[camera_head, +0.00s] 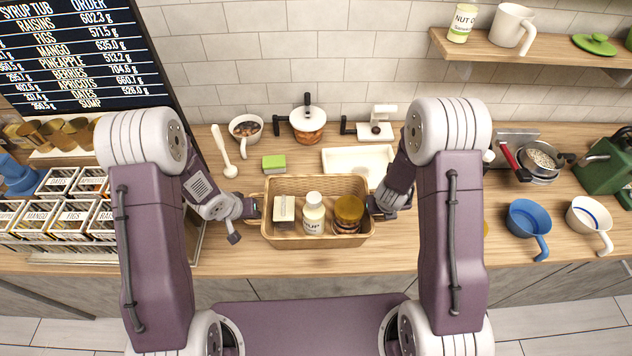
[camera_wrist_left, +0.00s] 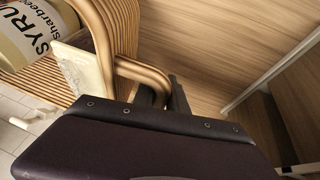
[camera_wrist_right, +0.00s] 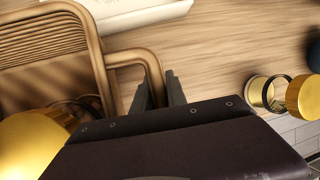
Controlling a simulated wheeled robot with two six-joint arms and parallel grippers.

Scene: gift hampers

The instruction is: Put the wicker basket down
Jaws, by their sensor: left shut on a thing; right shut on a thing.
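The wicker basket (camera_head: 318,185) is at the middle of the counter in the head view, level, with its front side near the counter's front part. It holds a small cream box (camera_head: 284,209), a white-capped syrup tub (camera_head: 314,212) and a gold-lidded jar (camera_head: 348,212). My left gripper (camera_head: 253,207) is shut on the basket's left handle (camera_wrist_left: 145,72). My right gripper (camera_head: 372,206) is shut on its right handle (camera_wrist_right: 135,57). I cannot tell whether the basket's bottom touches the counter.
A white tray (camera_head: 340,160) lies just behind the basket, with a green sponge (camera_head: 273,162) at back left. A spoon (camera_head: 222,145), a dark-filled cup (camera_head: 246,129) and a glass pot (camera_head: 307,124) stand farther back. Blue (camera_head: 527,217) and white (camera_head: 590,215) pans are at right.

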